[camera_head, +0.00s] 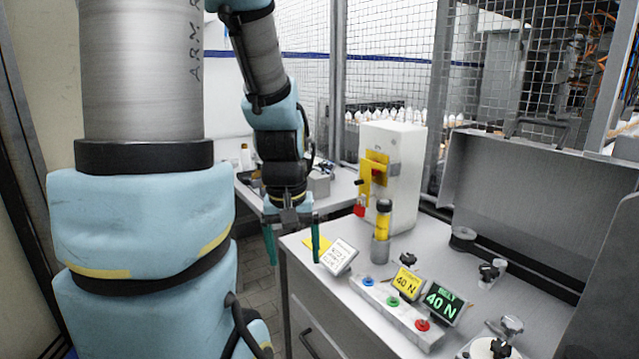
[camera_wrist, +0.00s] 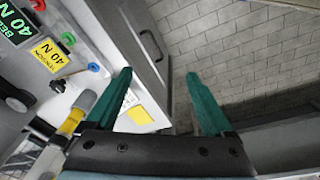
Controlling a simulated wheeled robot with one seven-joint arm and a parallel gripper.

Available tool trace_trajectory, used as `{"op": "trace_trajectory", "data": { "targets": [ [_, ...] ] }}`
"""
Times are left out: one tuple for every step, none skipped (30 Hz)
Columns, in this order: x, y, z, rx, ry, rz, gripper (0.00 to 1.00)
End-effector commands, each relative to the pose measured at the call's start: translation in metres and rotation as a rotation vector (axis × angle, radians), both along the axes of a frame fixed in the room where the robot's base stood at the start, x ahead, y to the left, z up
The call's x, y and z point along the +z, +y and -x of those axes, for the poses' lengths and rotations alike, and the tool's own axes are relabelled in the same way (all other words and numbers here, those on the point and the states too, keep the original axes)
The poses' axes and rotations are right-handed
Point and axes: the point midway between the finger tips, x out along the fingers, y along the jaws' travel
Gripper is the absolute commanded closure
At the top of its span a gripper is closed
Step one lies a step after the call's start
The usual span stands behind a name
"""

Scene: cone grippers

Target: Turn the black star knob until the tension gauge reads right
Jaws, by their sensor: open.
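A black display with green digits (camera_head: 442,303) reads 40 N.
A strip with blue, green and red buttons (camera_head: 393,302) runs in front of the displays. More clamps (camera_head: 488,272) are at right. Mesh fencing is behind.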

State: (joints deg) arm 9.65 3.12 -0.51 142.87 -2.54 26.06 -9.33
Motion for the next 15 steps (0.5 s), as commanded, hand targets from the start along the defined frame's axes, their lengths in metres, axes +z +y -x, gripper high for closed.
{"op": "trace_trajectory", "data": {
  "targets": [
    [-0.002, 0.013, 0.008, -0.037, -0.003, -0.016, 0.14],
    [-0.003, 0.018, 0.011, -0.061, -0.005, -0.024, 0.14],
    [-0.004, 0.023, 0.015, -0.086, -0.006, -0.034, 0.14],
    [-0.005, 0.026, 0.017, -0.099, -0.008, -0.038, 0.14],
    [-0.005, 0.028, 0.018, -0.110, -0.008, -0.041, 0.14],
    [-0.006, 0.029, 0.019, -0.118, -0.009, -0.043, 0.14],
    [-0.006, 0.029, 0.019, -0.122, -0.009, -0.045, 0.14],
    [-0.006, 0.029, 0.020, -0.124, -0.008, -0.045, 0.14],
    [-0.006, 0.029, 0.019, -0.124, -0.009, -0.045, 0.14],
    [-0.006, 0.029, 0.019, -0.123, -0.009, -0.045, 0.14],
    [-0.006, 0.029, 0.019, -0.123, -0.009, -0.045, 0.14],
    [-0.006, 0.029, 0.019, -0.123, -0.009, -0.044, 0.14],
    [-0.006, 0.029, 0.019, -0.122, -0.009, -0.044, 0.14],
    [-0.006, 0.029, 0.019, -0.122, -0.008, -0.044, 0.14],
    [-0.006, 0.029, 0.019, -0.122, -0.008, -0.044, 0.14]
  ]
}}
